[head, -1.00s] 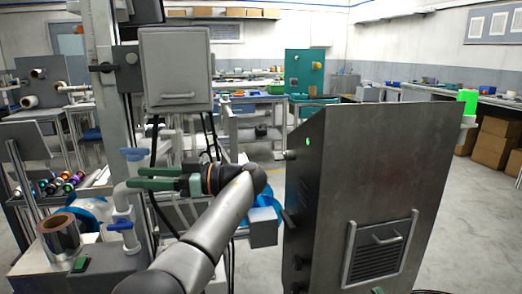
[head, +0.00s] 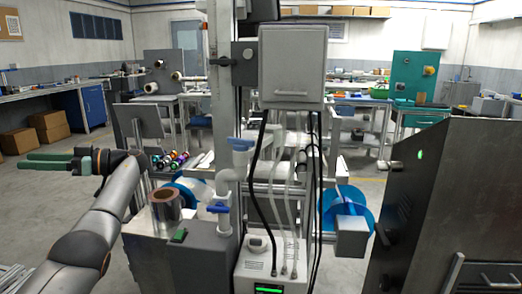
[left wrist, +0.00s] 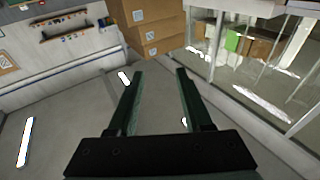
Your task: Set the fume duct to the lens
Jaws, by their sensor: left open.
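I cannot pick out a fume duct or a lens for certain. White pipework with blue valve handles (head: 229,175) stands upright on the machine in the middle of the head view. Dark and pale hoses (head: 290,205) hang beside it, down to a white unit (head: 270,265) with a green display. My left gripper (head: 24,161) is at the far left, well apart from the machine. Its green fingers point left, spread and empty. The left wrist view shows the two fingers (left wrist: 160,80) apart over grey floor. My right gripper is not in view.
A grey box (head: 292,65) hangs on the column. A foil roll (head: 166,205) stands left of the pipes; blue reels (head: 345,208) are at right. A dark metal cabinet (head: 450,210) fills the right. Cardboard boxes (head: 48,128) stand at far left. Floor at left is open.

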